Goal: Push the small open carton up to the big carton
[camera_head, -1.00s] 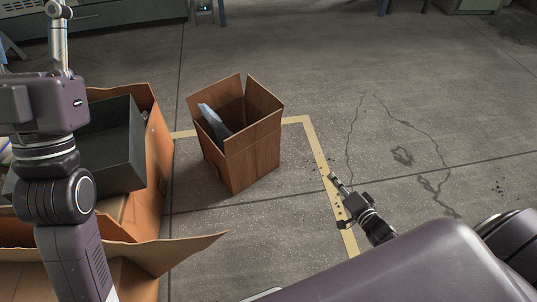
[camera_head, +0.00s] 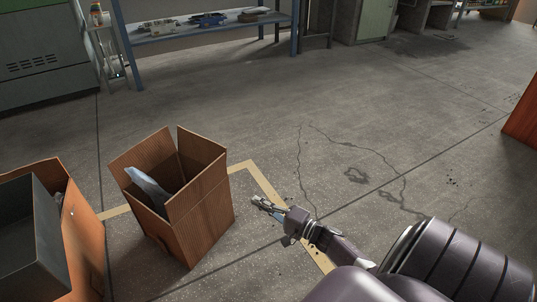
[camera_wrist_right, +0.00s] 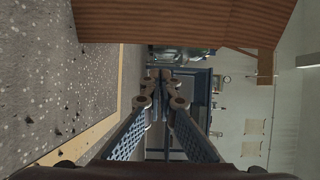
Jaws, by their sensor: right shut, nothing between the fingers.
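The small open carton (camera_head: 195,205) stands upright on the floor, left of centre in the head view, flaps up, with a pale bluish item (camera_head: 148,188) inside. The big carton (camera_head: 84,240) is at the left edge, partly cut off, with a dark grey box (camera_head: 30,235) in it. A gap of floor lies between the cartons. My right gripper (camera_head: 262,203) is shut and empty, right of the small carton and apart from it. In the right wrist view the small carton's brown wall (camera_wrist_right: 170,22) fills the top, beside the fingers (camera_wrist_right: 163,90). My left gripper is out of view.
Yellow tape (camera_head: 262,178) marks the floor around the small carton. A blue-framed shelf (camera_head: 205,30) and a green-grey cabinet (camera_head: 40,60) stand at the back. An orange-brown object (camera_head: 525,115) is at the right edge. The floor on the right is open.

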